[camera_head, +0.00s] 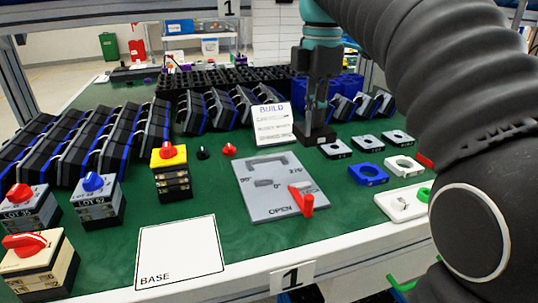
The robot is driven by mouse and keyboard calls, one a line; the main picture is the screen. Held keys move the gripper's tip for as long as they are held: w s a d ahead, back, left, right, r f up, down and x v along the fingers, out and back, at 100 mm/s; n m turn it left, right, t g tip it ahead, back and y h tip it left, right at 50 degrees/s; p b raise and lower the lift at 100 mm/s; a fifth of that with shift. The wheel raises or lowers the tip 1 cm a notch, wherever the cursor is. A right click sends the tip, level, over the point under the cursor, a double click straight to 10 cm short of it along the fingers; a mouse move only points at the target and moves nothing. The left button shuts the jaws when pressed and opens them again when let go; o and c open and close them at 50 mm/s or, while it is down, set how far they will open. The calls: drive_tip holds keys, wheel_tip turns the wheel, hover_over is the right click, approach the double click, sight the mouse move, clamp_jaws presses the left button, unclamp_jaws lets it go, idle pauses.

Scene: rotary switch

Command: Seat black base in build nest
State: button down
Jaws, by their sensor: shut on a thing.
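My gripper (311,116) points down at the upper middle of the head view, beside the BUILD card. It is shut on a black base (317,135), a flat dark block at its fingertips. I cannot tell whether the base touches the green table or hangs just above it. A grey plate (255,203) with angle marks, the word OPEN and a red lever (306,204) lies in front of my gripper, nearer the table's front edge. It looks like the build nest. The black base is apart from it, behind and to its right.
A white BASE sheet (180,252) lies empty at the front. Finished switches, such as the yellow-topped one (171,172), stand at left. Square plates (367,174) lie at right. A BUILD card (272,123) stands left of my gripper.

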drive_tip(key=w+a+f, duration=0.1)
drive_tip(key=a, duration=0.1)
drive_tip(key=a+f, duration=0.2)
drive_tip(key=a, duration=0.1)
drive_tip(key=w+a+f, duration=0.1)
drive_tip(key=a+f, duration=0.1)
drive_tip(key=a, duration=0.1)
drive_tip(key=shift+w, duration=0.3)
drive_tip(key=shift+f+b, duration=0.55)
drive_tip(key=shift+f, duration=1.55)
drive_tip(key=shift+f, duration=0.15)
drive_tip(key=c, duration=1.2)
unclamp_jaws()
drive_tip(key=shift+c, duration=0.2)
wheel_tip(320, 180, up, 12)
drive_tip(key=p, duration=0.1)
drive_tip(key=shift+r+p, duration=0.2)
drive_tip(key=shift+p, duration=0.15)
